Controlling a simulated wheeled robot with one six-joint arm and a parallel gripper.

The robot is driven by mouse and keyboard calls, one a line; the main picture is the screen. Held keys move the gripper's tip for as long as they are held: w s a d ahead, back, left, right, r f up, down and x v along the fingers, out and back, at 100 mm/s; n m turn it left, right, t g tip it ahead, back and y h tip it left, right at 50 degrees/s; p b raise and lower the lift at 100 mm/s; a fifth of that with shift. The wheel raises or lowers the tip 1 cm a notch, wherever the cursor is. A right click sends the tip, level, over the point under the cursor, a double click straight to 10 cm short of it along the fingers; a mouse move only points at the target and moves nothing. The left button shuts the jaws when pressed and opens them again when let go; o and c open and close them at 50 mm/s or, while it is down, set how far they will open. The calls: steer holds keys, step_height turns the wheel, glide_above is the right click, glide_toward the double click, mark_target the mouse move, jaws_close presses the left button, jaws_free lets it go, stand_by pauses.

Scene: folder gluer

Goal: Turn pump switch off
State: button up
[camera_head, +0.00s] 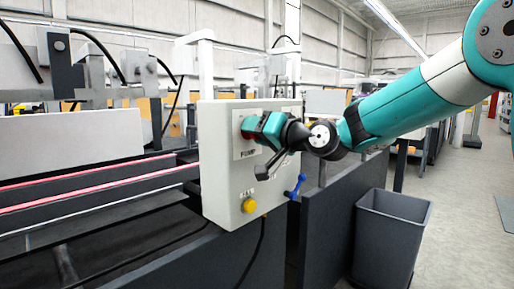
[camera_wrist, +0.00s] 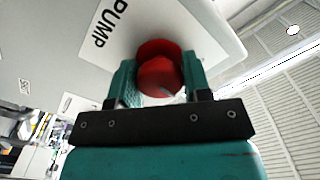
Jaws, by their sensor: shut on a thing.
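The pump switch (camera_wrist: 158,72) is a red round knob above a "PUMP" label on a light grey control box (camera_head: 222,170). In the head view only a sliver of its red shows behind my gripper (camera_head: 256,126), which is up against the upper part of the box. In the wrist view, my gripper (camera_wrist: 160,88) has one teal finger on each side of the red knob and is shut on it. The "PUMP" label lies tilted in that view. The knob's exact turn position cannot be told.
A yellow button (camera_head: 249,205) sits low on the box, with a blue-handled part (camera_head: 297,186) at its right edge. A dark grey bin (camera_head: 390,238) stands on the floor at right. Machine rails with red strips (camera_head: 90,188) run at left. Open floor lies far right.

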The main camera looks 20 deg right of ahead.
steer(key=n+b, duration=0.4)
steer(key=b, duration=0.1)
steer(key=shift+f+n, duration=0.3)
steer(key=n+b, duration=0.3)
steer(key=shift+r, duration=0.15)
steer(key=shift+r+b, duration=0.1)
steer(key=shift+b, duration=0.25)
steer(key=o, duration=0.9)
steer(key=b+v, duration=0.1)
steer(key=v, duration=1.6)
steer(key=shift+s+d+b, duration=0.1)
steer(key=shift+s+b, duration=0.1)
steer(key=shift+b, duration=0.1)
